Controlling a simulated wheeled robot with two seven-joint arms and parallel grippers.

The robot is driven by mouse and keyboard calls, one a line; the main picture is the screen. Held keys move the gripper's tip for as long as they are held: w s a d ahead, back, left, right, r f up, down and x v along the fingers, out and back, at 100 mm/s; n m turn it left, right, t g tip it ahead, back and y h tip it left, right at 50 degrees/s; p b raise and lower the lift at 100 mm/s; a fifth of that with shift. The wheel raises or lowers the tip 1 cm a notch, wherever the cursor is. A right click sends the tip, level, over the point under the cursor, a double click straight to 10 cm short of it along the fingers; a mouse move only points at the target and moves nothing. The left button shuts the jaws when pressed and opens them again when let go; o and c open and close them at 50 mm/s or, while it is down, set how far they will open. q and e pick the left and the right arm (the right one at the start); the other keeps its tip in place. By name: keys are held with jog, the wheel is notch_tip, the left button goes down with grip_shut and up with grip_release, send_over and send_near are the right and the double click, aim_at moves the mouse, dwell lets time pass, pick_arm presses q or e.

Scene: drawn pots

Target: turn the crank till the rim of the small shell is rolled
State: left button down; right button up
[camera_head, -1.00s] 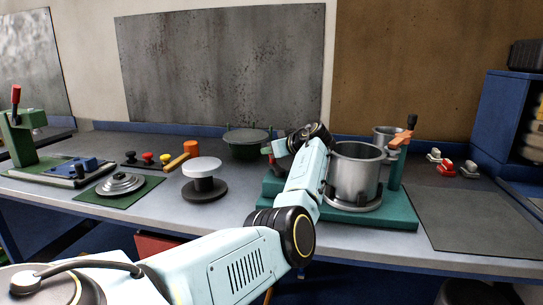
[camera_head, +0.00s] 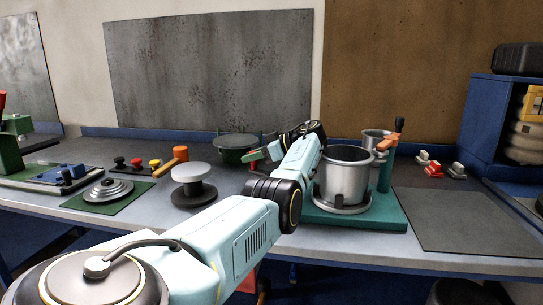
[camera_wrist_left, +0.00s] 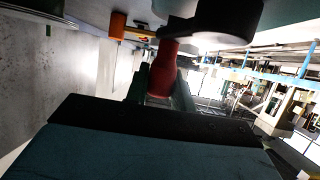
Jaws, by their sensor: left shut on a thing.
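A shiny silver shell (camera_head: 343,178) stands upright on the round plate of the teal rolling machine (camera_head: 377,215). A post on the right carries an orange arm (camera_head: 390,142) beside the shell's rim; I cannot tell whether it touches. My left gripper (camera_head: 258,156) is at the machine's left, partly hidden by my own wrist. In the left wrist view my left gripper (camera_wrist_left: 163,88) is shut on a red crank handle (camera_wrist_left: 162,72). The rest of the crank is mostly hidden. My right gripper is out of view.
A lid-like disc (camera_head: 109,190) lies on a green mat. A blue cabinet (camera_head: 485,110) bounds the right.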

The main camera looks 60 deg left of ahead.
pick_arm(q)
jog(key=shift+s, duration=0.1)
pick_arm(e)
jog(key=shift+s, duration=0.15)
pick_arm(q)
jog(key=c, duration=1.2)
grip_release()
jog(key=shift+r, duration=0.2)
notch_tip(320, 180, up, 9)
jog(key=shift+f+p, duration=0.1)
jog(key=shift+p, duration=0.95)
jog(key=shift+d+r, duration=0.15)
jog(key=shift+r, duration=0.3)
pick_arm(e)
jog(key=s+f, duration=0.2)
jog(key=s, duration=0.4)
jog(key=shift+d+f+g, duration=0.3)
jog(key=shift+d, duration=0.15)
